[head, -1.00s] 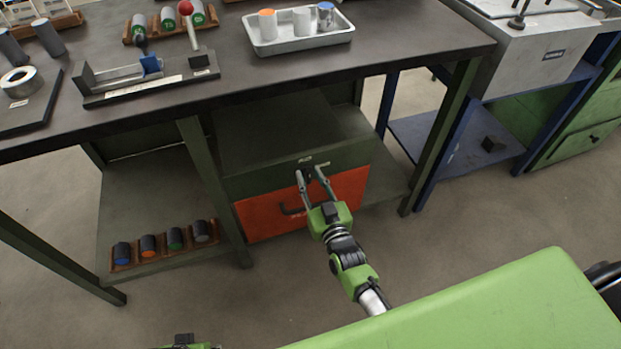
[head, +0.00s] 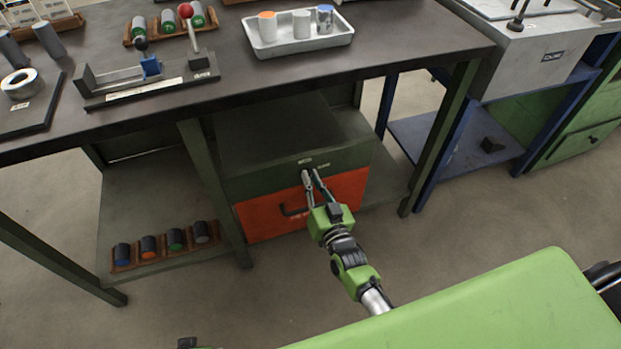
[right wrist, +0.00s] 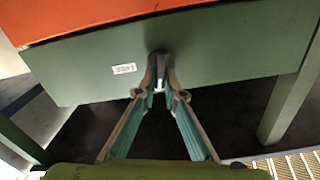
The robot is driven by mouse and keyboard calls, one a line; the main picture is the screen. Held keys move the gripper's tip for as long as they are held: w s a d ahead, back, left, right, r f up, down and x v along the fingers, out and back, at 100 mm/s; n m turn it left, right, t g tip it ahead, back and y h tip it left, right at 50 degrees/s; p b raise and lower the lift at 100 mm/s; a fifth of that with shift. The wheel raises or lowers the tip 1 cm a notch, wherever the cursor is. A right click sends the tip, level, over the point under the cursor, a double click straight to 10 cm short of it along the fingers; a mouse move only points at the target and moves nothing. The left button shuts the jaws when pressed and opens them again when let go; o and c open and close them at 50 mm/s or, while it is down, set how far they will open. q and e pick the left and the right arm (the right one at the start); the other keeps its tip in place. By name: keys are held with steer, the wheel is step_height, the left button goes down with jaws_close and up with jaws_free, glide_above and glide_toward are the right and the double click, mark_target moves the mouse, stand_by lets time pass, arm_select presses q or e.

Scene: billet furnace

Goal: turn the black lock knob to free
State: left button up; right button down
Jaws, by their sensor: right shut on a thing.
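The black lock knob (right wrist: 160,58) sits on the green panel (right wrist: 90,75) above the orange drawer (head: 270,215), under the bench. My right gripper (head: 309,174) reaches up to that panel, and its fingers have closed together on the knob. In the right wrist view, where the orange drawer is at the top, the fingertips (right wrist: 160,76) meet at the knob and hide much of it. Which way the knob is turned cannot be told. My left gripper's fingers are not in view; only a small part of that arm shows at the bottom edge.
The drawer has a dark handle (head: 292,211) just left of my right gripper. A bench leg (head: 215,190) stands left of the drawer, another leg (head: 440,140) to the right. A rack of several cylinders (head: 163,250) lies on the lower shelf. Floor in front is clear.

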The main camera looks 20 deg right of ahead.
steer(key=m, duration=0.6)
steer(key=shift+d+f, duration=0.25)
steer(key=shift+d, duration=0.05)
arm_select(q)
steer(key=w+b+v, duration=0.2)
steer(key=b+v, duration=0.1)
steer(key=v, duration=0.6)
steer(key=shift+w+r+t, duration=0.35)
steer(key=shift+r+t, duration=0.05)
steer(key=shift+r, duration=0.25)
arm_select(e)
steer(key=shift+d+f+m, duration=0.1)
steer(key=shift+f+m, duration=0.05)
steer(key=shift+m, duration=1.4)
steer(key=shift+d+f+m, duration=0.1)
steer(key=shift+f+m, duration=0.05)
steer(key=shift+m, duration=1.35)
steer(key=shift+f+m, duration=0.15)
steer(key=shift+m, duration=1.4)
steer(key=c, duration=2.1)
jaws_free()
steer(key=shift+c, duration=0.2)
